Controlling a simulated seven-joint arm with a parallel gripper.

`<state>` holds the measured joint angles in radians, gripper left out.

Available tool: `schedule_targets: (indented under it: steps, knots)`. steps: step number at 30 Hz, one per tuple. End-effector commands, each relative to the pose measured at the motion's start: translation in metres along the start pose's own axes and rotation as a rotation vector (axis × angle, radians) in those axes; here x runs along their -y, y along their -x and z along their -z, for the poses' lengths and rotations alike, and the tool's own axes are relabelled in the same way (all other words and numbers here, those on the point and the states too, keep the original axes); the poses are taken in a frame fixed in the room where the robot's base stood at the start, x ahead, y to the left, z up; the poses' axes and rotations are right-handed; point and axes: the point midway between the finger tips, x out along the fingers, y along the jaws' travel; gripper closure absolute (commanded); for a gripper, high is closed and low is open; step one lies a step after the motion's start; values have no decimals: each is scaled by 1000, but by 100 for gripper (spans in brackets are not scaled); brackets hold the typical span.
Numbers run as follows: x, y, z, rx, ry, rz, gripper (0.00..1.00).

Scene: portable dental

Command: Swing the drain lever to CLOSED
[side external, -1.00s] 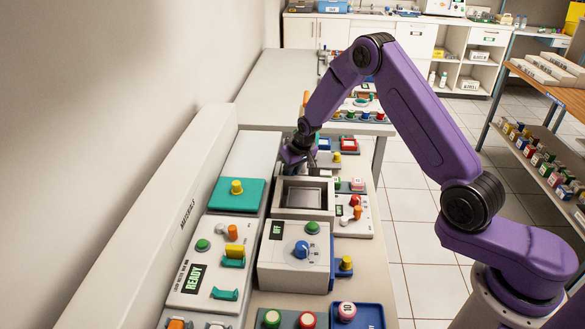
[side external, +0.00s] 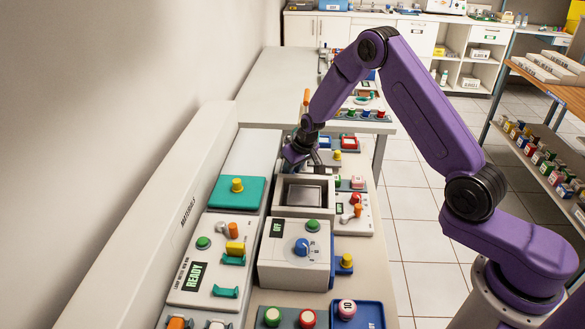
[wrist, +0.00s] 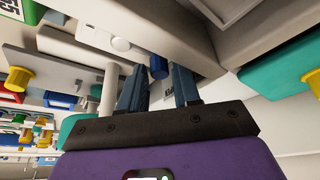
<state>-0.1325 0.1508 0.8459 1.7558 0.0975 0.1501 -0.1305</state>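In the wrist view a short blue cylinder (wrist: 158,67), which looks like the tip of the drain lever, sticks out from a grey-white housing (wrist: 110,25). My gripper (wrist: 160,72) has its two dark blue fingers apart, one on each side of the blue tip, with a gap still showing. I cannot tell whether either finger touches it. In the side view my gripper (side external: 296,155) is low at the far end of the grey basin box (side external: 304,212). The lever, its CLOSED mark and my fingertips are hidden there.
A teal block with a yellow knob (side external: 237,186) stands left of the box. A control box with a blue dial (side external: 302,247) stands in front. A panel with red and orange levers (side external: 355,210) lies to the right. The wall runs close on the left.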

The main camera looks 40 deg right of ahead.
Motion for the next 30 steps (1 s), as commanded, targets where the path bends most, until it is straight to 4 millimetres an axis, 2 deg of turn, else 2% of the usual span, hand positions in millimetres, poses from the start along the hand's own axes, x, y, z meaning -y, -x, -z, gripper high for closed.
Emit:
schedule_targets:
  steps: [7,11,17,30]
  knots:
    - [0,1,0,-1,0,0,68]
    - [0,9,1,-4,0,0,68]
    - [0,37,2,-6,-1,0,68]
    - [0,113,1,-5,-1,0,68]
